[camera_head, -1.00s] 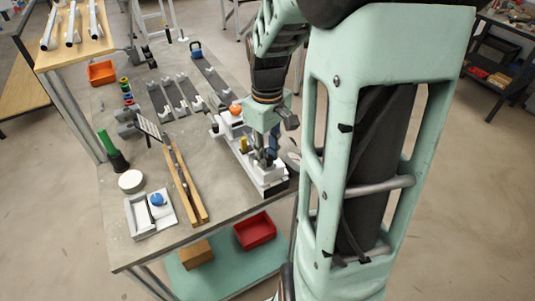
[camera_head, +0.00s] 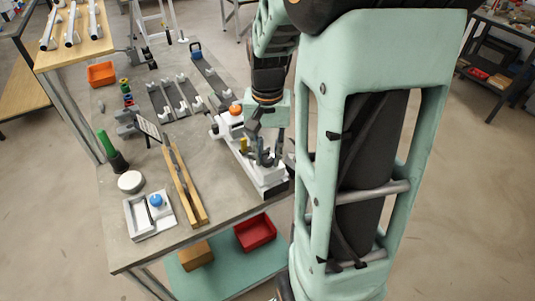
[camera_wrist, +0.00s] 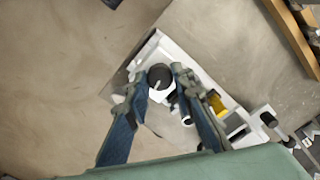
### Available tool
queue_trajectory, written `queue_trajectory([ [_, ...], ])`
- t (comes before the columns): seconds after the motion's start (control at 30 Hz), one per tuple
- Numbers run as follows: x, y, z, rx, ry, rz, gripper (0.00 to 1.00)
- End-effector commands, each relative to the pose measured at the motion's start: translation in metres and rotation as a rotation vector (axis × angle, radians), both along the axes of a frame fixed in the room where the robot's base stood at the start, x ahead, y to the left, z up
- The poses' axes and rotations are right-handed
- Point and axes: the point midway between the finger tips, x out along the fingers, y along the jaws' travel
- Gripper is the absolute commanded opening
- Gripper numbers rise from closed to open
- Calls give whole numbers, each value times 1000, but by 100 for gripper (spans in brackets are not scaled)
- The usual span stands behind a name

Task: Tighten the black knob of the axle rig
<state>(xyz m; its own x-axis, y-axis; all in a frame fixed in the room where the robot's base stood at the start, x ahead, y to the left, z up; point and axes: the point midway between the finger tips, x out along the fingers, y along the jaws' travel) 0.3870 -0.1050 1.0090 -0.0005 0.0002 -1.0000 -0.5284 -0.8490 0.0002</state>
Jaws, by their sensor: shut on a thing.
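The axle rig (camera_head: 262,177) is a long white fixture near the right edge of the table, with a yellow part (camera_wrist: 217,104) and an orange ball (camera_head: 235,109) along it. Its black knob (camera_wrist: 160,76) is round with a pale mark and sits at the near end of the rig. My gripper (camera_head: 266,158) points down over this end. In the wrist view, my gripper's two fingertips (camera_wrist: 161,79) are on opposite sides of the knob, shut on it. In the head view the fingers hide the knob.
A wooden rail fixture (camera_head: 180,185), a white tray with a blue knob (camera_head: 156,200), a white disc (camera_head: 130,181) and a green-handled tool (camera_head: 107,143) stand to the left. Red (camera_head: 255,231) and orange (camera_head: 101,73) bins are apart from the rig.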

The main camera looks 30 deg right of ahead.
Motion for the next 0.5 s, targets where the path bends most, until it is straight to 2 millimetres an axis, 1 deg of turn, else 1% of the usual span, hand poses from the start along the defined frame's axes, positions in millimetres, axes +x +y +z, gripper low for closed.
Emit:
queue_trajectory([
  [0.2,0,0,1,1,0,-200,0],
  [0.5,0,0,1,0,-1,-426,0],
])
